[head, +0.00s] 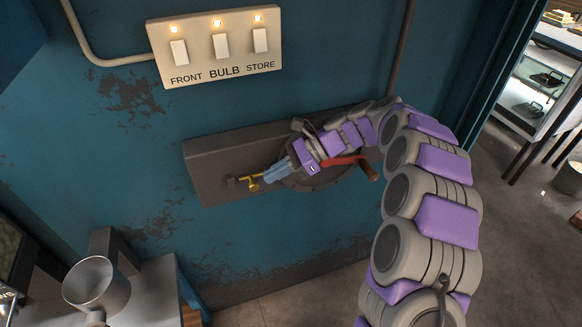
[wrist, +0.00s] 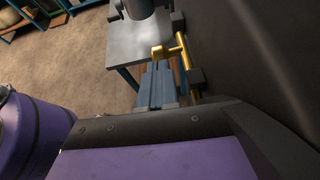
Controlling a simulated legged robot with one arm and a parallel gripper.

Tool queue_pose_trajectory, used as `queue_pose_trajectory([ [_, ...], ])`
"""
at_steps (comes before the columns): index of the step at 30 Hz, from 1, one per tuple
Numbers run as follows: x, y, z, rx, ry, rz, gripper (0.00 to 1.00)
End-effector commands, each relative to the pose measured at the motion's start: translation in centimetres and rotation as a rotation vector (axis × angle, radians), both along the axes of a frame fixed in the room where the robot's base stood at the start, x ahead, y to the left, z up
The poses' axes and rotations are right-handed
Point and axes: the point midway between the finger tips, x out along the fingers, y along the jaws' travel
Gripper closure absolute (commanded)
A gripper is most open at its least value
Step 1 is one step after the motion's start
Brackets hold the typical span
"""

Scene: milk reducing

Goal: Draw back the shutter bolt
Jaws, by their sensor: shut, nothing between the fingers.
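The brass shutter bolt (head: 243,180) sits on a dark grey box (head: 212,165) fixed to the blue wall. It also shows in the wrist view (wrist: 182,50), with its knob (wrist: 158,52) sticking out to the left. My gripper (head: 268,177) reaches in from the right, and its blue fingers are shut and empty. In the wrist view the fingertips (wrist: 158,66) are just short of the knob. I cannot tell whether they touch it. Part of the box is hidden behind my arm.
A crank with a red arm (head: 343,161) and wooden grip (head: 368,171) is close beside my gripper. A switch panel (head: 215,47) with three lit switches is above. A metal cup (head: 95,285) stands on a grey table (head: 152,292) at lower left. A doorway is at right.

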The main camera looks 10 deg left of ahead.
Motion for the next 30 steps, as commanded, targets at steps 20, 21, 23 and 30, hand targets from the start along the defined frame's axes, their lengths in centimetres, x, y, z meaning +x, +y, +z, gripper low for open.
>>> queue_pose_trajectory([
  [20, -0.9, 1.7, -0.7, 0.001, 0.0, 0.0, 1.0],
  [21, -1.0, 1.9, -0.7, 0.002, 0.001, 0.0, 1.0],
  [23, -1.3, 2.3, -0.6, 0.001, 0.002, 0.0, 1.0],
  [30, -2.7, 4.6, -0.4, -0.001, 0.002, 0.001, 1.0],
])
